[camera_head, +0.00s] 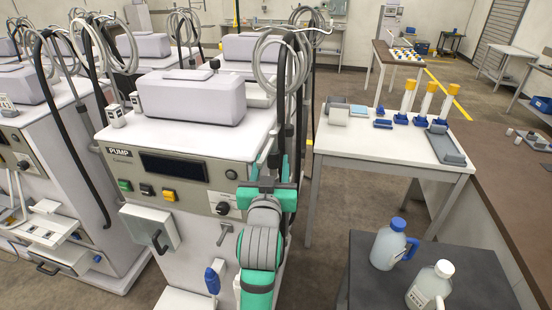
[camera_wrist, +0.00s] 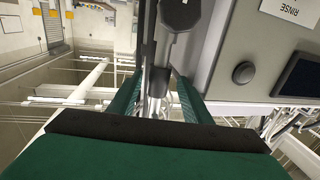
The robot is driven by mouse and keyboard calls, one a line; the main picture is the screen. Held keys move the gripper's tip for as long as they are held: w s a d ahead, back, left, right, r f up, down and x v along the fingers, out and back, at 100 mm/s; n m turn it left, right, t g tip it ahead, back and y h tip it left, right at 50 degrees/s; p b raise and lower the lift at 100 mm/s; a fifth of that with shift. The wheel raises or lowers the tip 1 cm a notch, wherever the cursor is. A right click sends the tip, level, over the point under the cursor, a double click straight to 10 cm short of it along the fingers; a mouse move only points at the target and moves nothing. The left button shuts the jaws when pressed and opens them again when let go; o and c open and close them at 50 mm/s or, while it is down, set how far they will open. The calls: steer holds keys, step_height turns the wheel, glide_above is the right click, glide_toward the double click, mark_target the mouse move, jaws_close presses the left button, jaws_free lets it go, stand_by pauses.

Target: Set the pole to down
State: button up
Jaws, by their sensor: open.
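The pole (camera_head: 299,110) stands upright at the right rear side of the front pump machine (camera_head: 190,180), with loops of grey tubing at its top. My gripper (camera_head: 272,182), with green fingers, is at the pole's lower part, beside the machine's right edge. In the wrist view my gripper (camera_wrist: 158,92) is open, one finger on each side of a grey rod (camera_wrist: 156,85) with a dark round fitting (camera_wrist: 181,12) above it. I cannot tell whether the fingers touch the rod. My arm hides the pole's lower end in the head view.
Other pump machines (camera_head: 50,150) stand close on the left. A dark cart (camera_head: 440,290) with two jugs stands at the front right. Some floor shows between machine and table.

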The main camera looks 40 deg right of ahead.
steer(key=shift+v, duration=0.9)
steer(key=shift+s+d, duration=0.1)
steer(key=shift+s, duration=0.05)
steer(key=shift+f, duration=0.1)
